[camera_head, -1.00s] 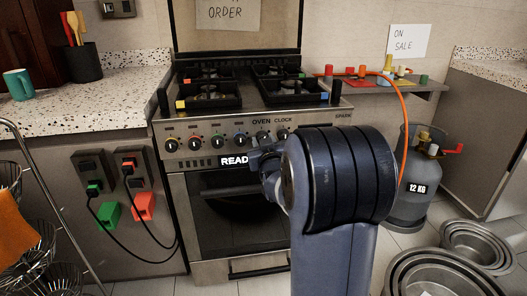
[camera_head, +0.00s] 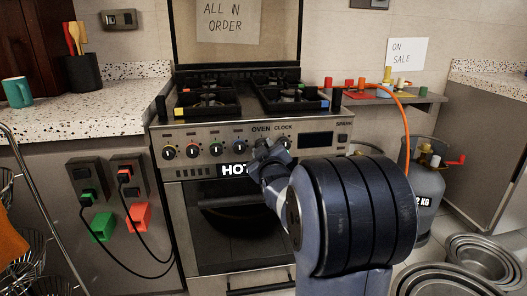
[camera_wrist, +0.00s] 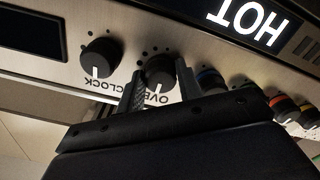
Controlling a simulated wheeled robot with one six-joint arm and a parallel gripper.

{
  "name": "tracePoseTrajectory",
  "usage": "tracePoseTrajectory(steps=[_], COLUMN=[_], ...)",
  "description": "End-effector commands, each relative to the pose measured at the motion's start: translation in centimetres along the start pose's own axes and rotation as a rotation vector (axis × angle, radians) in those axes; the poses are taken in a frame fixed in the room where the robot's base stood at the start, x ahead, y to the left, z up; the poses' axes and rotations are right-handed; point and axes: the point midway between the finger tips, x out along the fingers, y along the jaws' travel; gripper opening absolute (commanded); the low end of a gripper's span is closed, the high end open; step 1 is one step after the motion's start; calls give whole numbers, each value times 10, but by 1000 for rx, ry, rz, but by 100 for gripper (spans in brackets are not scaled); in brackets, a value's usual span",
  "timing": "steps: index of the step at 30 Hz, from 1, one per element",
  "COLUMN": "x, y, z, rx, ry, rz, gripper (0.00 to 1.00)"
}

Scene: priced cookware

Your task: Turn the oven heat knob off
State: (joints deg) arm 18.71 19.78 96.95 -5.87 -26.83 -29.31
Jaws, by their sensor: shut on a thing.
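The oven (camera_head: 240,235) is a steel range with a row of black knobs on its front panel. In the wrist view, which is turned over, the oven knob (camera_wrist: 160,70) is above the word OVEN. Its white mark points down in that picture. My gripper (camera_wrist: 160,84) has one finger on each side of this knob and is shut on it. In the head view my gripper (camera_head: 268,150) is at the panel below OVEN and hides much of the knob. The clock knob (camera_wrist: 101,57) is beside it, apart from the fingers. The oven display (camera_head: 234,170) reads HOT.
Several burner knobs (camera_head: 191,151) with coloured rings are close on the left in the head view. The oven door handle (camera_head: 225,200) is below. A gas bottle (camera_head: 425,190) with an orange hose and metal pans (camera_head: 480,255) stand at the right.

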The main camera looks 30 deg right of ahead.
Motion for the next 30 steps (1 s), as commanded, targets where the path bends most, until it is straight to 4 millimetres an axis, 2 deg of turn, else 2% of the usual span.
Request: tracePoseTrajectory(steps=[6, 7, 15, 24, 30], x=[0, 0, 0, -3, -29], y=[0, 0, 0, 1, 1], z=[0, 0, 0, -1, -2], rx=[-2, -2, -1, 0, 0], ry=[1, 1, 1, 1, 1], rz=[0, 0, 0, 0, 0], gripper=[11, 35, 56, 56, 56])
